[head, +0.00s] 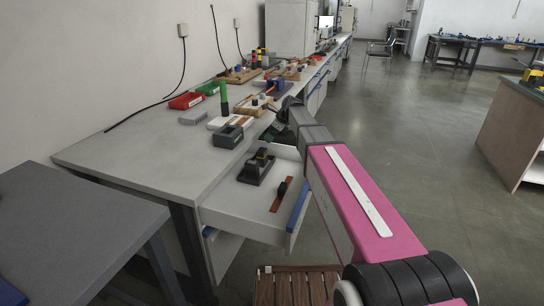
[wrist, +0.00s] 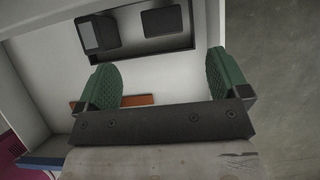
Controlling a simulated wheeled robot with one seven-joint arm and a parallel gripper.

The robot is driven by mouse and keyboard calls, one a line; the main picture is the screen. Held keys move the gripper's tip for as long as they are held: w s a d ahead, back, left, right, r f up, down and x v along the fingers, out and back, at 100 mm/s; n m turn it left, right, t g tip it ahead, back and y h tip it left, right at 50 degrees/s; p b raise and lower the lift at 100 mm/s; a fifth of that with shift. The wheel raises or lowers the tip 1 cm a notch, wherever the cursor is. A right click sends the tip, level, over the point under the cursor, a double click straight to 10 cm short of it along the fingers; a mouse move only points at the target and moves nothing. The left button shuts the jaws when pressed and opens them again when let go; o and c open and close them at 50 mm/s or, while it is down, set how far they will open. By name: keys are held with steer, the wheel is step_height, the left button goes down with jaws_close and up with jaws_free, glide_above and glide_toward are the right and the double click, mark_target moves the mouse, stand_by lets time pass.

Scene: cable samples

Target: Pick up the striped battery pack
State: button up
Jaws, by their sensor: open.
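No striped pattern is clear enough to single out the striped battery pack. A black holder (head: 254,172) with dark blocks stands in the open drawer (head: 238,213). It also shows in the wrist view (wrist: 150,49), with two dark blocks (wrist: 98,33) at its far side. An orange-brown strip (head: 279,202) with a black part on it lies to its right in the drawer. In the wrist view the strip (wrist: 138,100) is partly hidden behind my gripper. My gripper (wrist: 166,82) is open over the drawer, its green fingers apart with nothing held between them.
The drawer's walls surround the holder. A slatted wooden stool (head: 290,288) stands below. Open floor lies to the right.

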mark_target(262, 150)
steer(key=x, duration=1)
steer(key=shift+w+f, duration=0.15)
steer(key=shift+f, duration=0.25)
steer(key=c, duration=1.2)
